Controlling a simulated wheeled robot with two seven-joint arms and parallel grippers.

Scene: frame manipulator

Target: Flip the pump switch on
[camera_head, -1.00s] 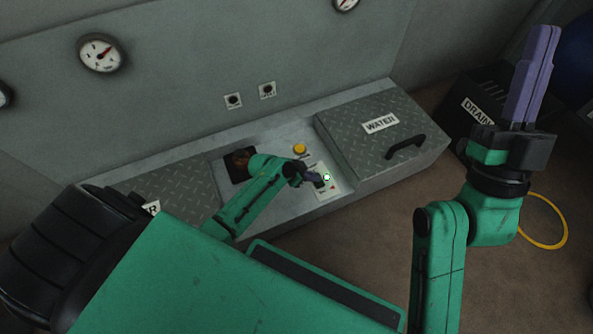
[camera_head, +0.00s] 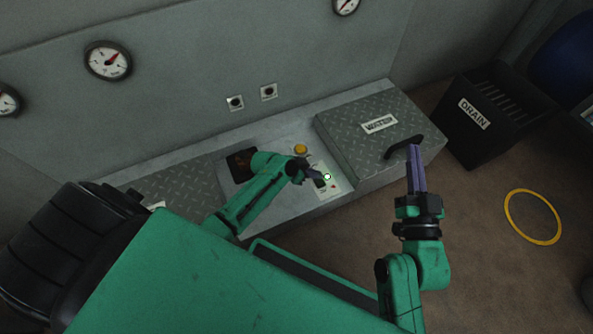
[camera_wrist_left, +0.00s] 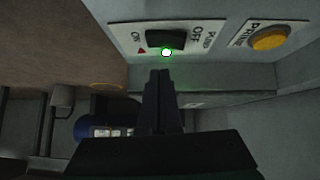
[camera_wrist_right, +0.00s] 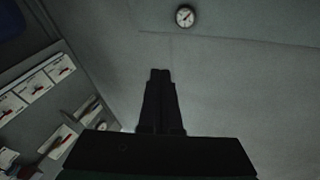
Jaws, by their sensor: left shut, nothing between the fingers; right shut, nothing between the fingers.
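The pump switch is a black rocker (camera_wrist_left: 168,39) on a white plate between ON and OFF labels in the left wrist view. A small light (camera_wrist_left: 166,52) beside it glows green-white. Which way the rocker is tilted I cannot tell. In the head view the plate (camera_head: 336,180) is partly covered by my left gripper (camera_head: 318,179). That gripper is shut and empty, with its tips (camera_wrist_left: 160,72) close to the switch; I cannot tell whether they touch it. My right gripper (camera_head: 415,150) is shut and empty, raised in front of the WATER box.
A yellow PRIME button (camera_wrist_left: 270,39) is beside the pump plate. The WATER box (camera_head: 345,135) with a black handle (camera_head: 403,146) stands to the right. A black DRAIN crate (camera_head: 490,120) and a yellow ring (camera_head: 510,205) are on the floor at right.

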